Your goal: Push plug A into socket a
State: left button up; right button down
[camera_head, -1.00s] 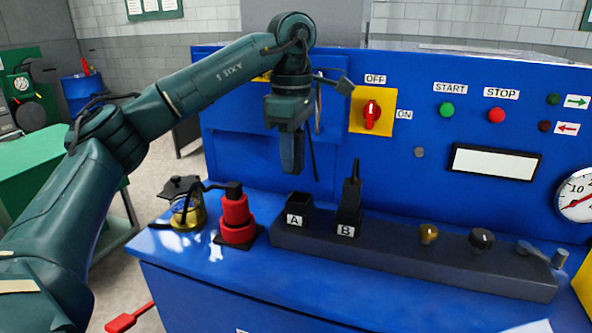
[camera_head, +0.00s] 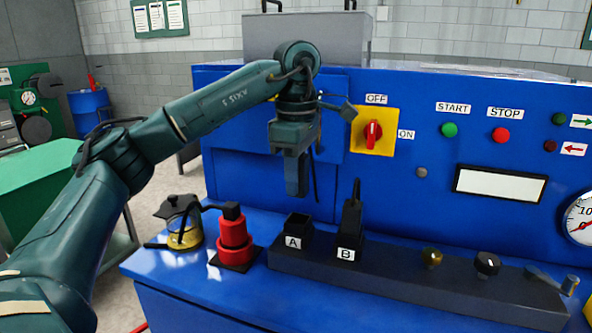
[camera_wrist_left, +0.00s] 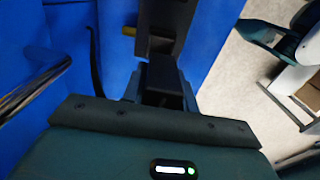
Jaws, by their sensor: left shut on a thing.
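My left gripper (camera_head: 297,188) points down in front of the blue panel, above and behind the black holder marked A (camera_head: 298,226). It is shut on a dark thing, likely plug A (camera_wrist_left: 165,78), mostly hidden between the fingers. Holder A looks open-topped and empty. Black plug B (camera_head: 351,205) stands upright in the holder marked B. I cannot make out socket a; my arm covers part of the panel. In the left wrist view a dark upright part (camera_wrist_left: 165,18) stands beyond the held thing; I cannot tell whether they touch. My right gripper is not in view.
A red stacked part (camera_head: 234,240) and a glass pot with yellow contents (camera_head: 184,225) stand left of the holders. A red switch (camera_head: 373,132) is on the panel to the gripper's right. A black cable (camera_wrist_left: 93,60) hangs beside the gripper.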

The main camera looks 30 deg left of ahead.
pick_arm(q)
notch_tip(320, 180, down, 4)
jog(key=shift+r+b, duration=0.2)
jog(key=shift+b, duration=0.7)
jog(key=shift+f, duration=0.3)
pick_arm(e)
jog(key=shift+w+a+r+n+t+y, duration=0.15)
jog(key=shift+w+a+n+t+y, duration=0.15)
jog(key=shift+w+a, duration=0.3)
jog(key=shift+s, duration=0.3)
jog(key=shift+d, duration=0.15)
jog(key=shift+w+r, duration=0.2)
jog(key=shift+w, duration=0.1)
pick_arm(q)
jog(key=shift+p, duration=0.3)
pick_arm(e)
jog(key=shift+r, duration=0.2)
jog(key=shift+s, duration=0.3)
pick_arm(q)
jog(key=shift+f, duration=0.6)
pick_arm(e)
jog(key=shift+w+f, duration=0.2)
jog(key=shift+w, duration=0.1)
pick_arm(q)
jog(key=shift+f+b, duration=0.45)
jog(key=shift+f, duration=0.05)
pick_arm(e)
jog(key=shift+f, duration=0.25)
